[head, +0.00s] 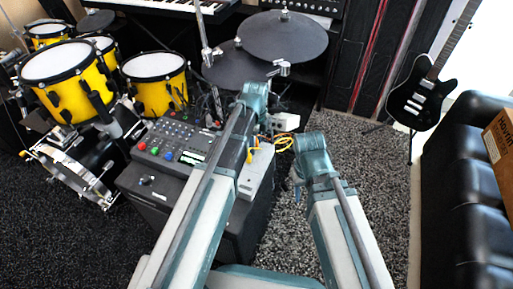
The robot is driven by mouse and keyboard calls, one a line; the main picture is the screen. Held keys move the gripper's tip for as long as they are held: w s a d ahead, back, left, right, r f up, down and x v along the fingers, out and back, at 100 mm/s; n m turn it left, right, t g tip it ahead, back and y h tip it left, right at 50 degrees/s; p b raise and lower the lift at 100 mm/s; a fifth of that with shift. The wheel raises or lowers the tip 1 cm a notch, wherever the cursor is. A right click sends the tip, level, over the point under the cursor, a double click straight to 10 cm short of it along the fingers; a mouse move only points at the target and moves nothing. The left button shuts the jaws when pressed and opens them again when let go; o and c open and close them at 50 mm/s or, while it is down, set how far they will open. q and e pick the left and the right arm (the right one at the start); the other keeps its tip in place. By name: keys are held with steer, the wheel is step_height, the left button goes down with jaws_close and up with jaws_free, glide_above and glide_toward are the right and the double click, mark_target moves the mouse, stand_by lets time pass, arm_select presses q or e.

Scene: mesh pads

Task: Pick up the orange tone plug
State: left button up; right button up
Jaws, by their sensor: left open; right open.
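I cannot clearly make out the orange tone plug. A small yellow-orange piece (250,155) shows at the grey box (256,176) beside my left arm, with yellow cable (284,140) close by. Whether it is the plug I cannot tell. My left gripper (262,122) is at the end of the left arm, above and beyond the grey box; it is open, its fingers mostly hidden by the wrist. My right gripper (297,184) is lower and to the right, over the speckled rug; it is open, its fingers barely showing. I see nothing held in either.
A mixer-like module (176,142) with coloured knobs sits on a black case (150,192), partly behind my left arm. Yellow drums (158,95) stand left, dark cymbal pads (284,38) behind. A white box (285,122) lies beyond. A guitar (420,97) and black sofa (470,190) stand right.

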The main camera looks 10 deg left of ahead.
arm_select(q)
jaws_close()
steer(key=shift+r, duration=0.15)
stand_by(0.4)
step_height(320, 180, up, 10)
steer(key=p, duration=1)
